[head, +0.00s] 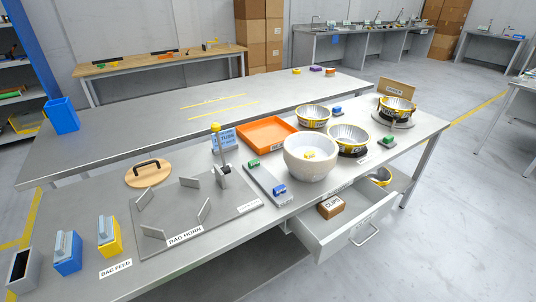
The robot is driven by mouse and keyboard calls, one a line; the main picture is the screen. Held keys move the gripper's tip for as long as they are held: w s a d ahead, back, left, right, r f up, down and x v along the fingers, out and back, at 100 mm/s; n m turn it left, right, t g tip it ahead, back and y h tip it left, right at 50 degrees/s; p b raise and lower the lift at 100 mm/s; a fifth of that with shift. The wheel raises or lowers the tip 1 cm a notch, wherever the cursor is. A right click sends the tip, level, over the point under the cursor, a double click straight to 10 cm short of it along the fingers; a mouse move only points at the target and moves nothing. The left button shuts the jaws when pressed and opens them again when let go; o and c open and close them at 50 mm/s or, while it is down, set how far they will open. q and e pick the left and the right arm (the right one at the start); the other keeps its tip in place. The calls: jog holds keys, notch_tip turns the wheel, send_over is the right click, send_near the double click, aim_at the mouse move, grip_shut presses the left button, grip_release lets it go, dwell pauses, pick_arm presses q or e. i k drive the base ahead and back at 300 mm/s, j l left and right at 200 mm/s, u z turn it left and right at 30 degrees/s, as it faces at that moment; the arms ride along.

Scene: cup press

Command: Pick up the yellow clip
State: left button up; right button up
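A small yellow block that looks like the yellow clip (309,155) lies inside a deep white bowl (309,172) on the near steel table. Another small yellow piece (297,71) lies on the far table; it is too small to identify. A green clip (253,163) and a blue clip (279,190) sit on a grey strip (263,182) left of the bowl. Neither of my grippers is in view.
An open drawer (347,224) holds a brown box labelled CLIPS (330,207). Metal bowls (349,137) stand behind and right of the white bowl. An orange tray (266,133) lies behind the strip. The bag horn plate (188,210) is at left.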

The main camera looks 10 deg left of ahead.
aim_at(312, 153)
jog(key=i+l, duration=0.2)
jog(key=i+l+u, duration=0.15)
jog(key=l, duration=0.3)
jog(key=i+l, duration=0.25)
jog(key=i+l+u, duration=0.15)
jog(key=l, duration=0.25)
jog(key=i+l, duration=0.2)
jog(key=l, duration=0.2)
jog(key=i+l+u, duration=0.1)
jog(key=l, duration=0.25)
jog(key=i, duration=0.05)
